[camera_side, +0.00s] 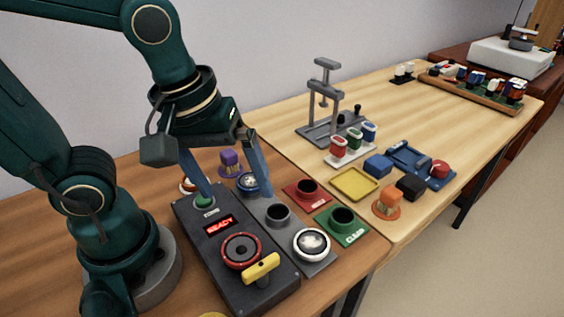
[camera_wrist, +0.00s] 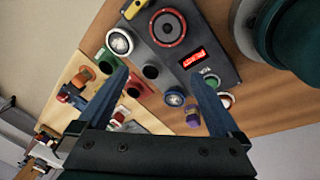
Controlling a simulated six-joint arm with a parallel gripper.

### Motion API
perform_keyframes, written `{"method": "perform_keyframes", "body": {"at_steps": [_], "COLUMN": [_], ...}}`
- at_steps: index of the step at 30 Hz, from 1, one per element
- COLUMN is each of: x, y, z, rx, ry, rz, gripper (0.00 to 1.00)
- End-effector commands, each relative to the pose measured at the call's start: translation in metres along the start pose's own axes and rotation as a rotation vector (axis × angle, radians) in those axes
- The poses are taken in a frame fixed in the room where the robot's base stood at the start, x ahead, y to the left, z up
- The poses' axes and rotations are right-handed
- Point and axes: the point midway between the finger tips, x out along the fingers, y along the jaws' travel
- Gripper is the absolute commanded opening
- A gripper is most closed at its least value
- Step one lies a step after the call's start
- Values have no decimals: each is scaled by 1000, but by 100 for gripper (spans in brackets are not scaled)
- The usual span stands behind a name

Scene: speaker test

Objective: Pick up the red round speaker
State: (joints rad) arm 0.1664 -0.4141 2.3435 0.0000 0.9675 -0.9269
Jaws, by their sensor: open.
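The red round speaker (camera_side: 241,250), a dark cone with a red rim, sits face up on top of the dark test box (camera_side: 262,300). In the wrist view the speaker (camera_wrist: 168,28) is near the top middle, beyond the fingertips. My gripper (camera_side: 238,196) is open with its two blue fingers pointing down, above the far end of the box and the grey plate beside it. In the side view the speaker is nearer the camera than the fingers. Nothing is between the fingers (camera_wrist: 160,76).
A yellow handle (camera_side: 260,267) and a lit red display (camera_side: 219,224) are close to the speaker. A white round speaker (camera_side: 311,244), a red bin (camera_side: 307,191) and a green bin (camera_side: 342,218) stand to the right. A grey press (camera_side: 325,95) stands farther back.

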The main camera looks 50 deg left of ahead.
Motion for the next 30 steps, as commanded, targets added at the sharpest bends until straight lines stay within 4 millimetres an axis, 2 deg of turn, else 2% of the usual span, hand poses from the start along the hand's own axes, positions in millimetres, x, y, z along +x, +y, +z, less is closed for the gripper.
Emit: {"method": "perform_keyframes", "body": {"at_steps": [4,10,14,24,30], "x": [18,32,38,73,82], "y": [6,7,5,-2,-4], "z": [19,34,38,43,44], "rx": [-90,-39,-24,-25,-25], "ry": [-91,-140,-147,-147,-144], "rz": [-114,-192,-202,-203,-198], "gripper": [100,100,100,100,100]}}
